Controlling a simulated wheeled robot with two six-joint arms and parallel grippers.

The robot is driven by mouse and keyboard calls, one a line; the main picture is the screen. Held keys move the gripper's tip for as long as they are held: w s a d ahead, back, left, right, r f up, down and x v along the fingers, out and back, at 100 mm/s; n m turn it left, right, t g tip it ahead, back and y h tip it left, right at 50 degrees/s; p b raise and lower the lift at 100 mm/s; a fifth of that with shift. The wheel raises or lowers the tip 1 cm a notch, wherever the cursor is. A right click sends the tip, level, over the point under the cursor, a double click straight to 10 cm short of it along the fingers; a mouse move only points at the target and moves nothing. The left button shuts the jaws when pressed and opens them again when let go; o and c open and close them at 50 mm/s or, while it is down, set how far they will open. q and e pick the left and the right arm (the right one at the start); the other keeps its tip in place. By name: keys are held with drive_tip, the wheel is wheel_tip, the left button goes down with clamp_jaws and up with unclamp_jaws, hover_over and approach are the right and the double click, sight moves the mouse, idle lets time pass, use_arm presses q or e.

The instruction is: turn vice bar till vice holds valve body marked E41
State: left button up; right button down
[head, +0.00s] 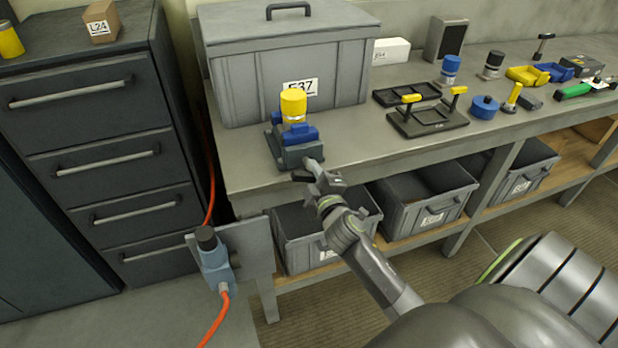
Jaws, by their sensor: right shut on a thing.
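A blue and grey vice (292,146) stands at the front left edge of the workbench. A yellow cylindrical valve body (293,104) stands upright between its jaws; no E41 mark can be read on it, and I cannot tell whether the jaws touch it. My right gripper (318,180) is at the front of the vice, just off the bench edge, shut on the vice bar (301,177). The gripper hides most of the bar. My left gripper is not in view.
A large lidded grey box (288,65) stands close behind the vice. A black rack with yellow-topped handles (430,118) is to the right. Grey bins (425,205) sit below the bench. A blue device with an orange cable (215,262) is at the bench's left end.

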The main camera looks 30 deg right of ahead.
drive_tip(key=m+b, duration=0.3)
drive_tip(key=m, duration=0.2)
drive_tip(key=shift+w+m, duration=0.15)
drive_tip(key=shift+m, duration=0.15)
drive_tip(key=m+b, duration=0.1)
drive_tip(key=m, duration=0.1)
drive_tip(key=shift+f+m, duration=0.1)
drive_tip(key=shift+m, duration=0.2)
drive_tip(key=shift+s+m+b, duration=0.25)
drive_tip(key=shift+m+b, duration=0.35)
drive_tip(key=shift+m, duration=0.9)
drive_tip(key=c, duration=1.8)
unclamp_jaws()
drive_tip(key=o, duration=0.5)
drive_tip(key=shift+s, duration=0.2)
